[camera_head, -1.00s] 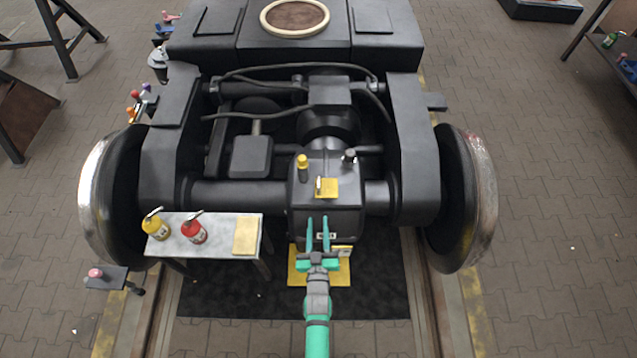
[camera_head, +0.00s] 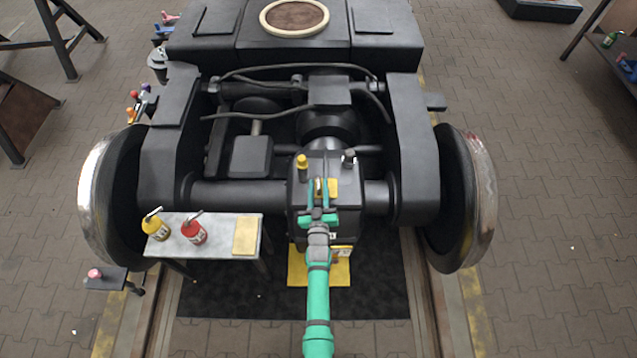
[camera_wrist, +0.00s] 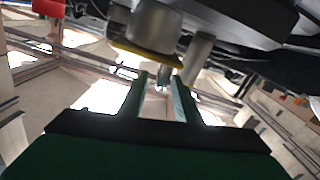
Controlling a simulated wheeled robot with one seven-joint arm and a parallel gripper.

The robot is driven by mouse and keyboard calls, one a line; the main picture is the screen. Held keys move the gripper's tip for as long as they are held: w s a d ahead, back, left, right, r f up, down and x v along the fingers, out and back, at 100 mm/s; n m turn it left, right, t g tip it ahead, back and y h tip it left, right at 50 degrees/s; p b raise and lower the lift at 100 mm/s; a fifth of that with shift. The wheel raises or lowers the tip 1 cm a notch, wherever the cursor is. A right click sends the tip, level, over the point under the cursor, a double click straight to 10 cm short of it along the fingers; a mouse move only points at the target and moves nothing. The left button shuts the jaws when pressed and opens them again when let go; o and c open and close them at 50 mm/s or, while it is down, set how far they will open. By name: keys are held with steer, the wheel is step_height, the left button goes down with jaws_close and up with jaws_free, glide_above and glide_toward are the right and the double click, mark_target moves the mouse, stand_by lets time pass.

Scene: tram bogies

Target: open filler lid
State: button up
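The filler lid (camera_head: 333,187) is a small yellow square plate on top of the black gearbox housing (camera_head: 350,202) in the middle of the bogie. It lies flat and looks closed, with a small upright tab near its left side. My gripper (camera_head: 318,184) reaches over the housing's front edge, and its green fingers are apart around the tab's place, partly covering the lid. I cannot tell whether they touch it. In the wrist view the open fingers (camera_wrist: 162,82) have a small pale piece near their tips, below a yellow plate edge (camera_wrist: 148,53).
A yellow-topped plug (camera_head: 302,162) and a grey-topped fitting (camera_head: 349,157) stand on the housing behind the lid. A small table (camera_head: 215,223) at left holds a yellow can (camera_head: 155,228) and a red can (camera_head: 194,232). Wheels (camera_head: 467,200) flank the bogie.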

steer(key=shift+w, duration=0.9)
jaws_close()
steer(key=shift+a, duration=0.1)
